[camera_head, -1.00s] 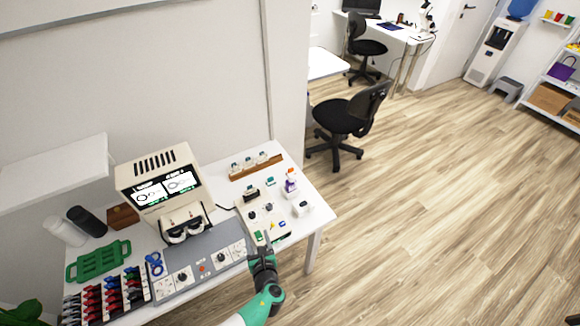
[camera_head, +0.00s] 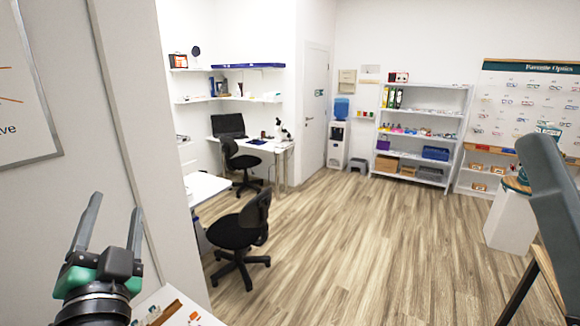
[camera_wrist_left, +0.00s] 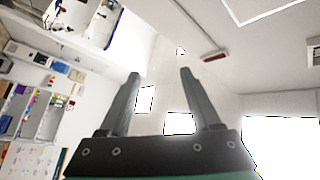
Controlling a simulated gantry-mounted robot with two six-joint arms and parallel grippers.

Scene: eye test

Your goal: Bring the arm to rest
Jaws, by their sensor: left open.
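My left gripper (camera_head: 112,225) is raised at the lower left of the head view, in front of the pale wall. Its two grey fingers point up and stand apart with nothing between them. In the left wrist view the same fingers (camera_wrist_left: 160,75) are spread and empty, with walls, ceiling and shelving behind them. My right gripper is not in either view.
A corner of the white table (camera_head: 168,298) shows below the gripper. A black office chair (camera_head: 240,236) stands beyond it, near another white desk (camera_head: 205,188). A white shelf unit (camera_head: 430,118) stands at the back. The wooden floor (camera_head: 345,250) in the middle is clear.

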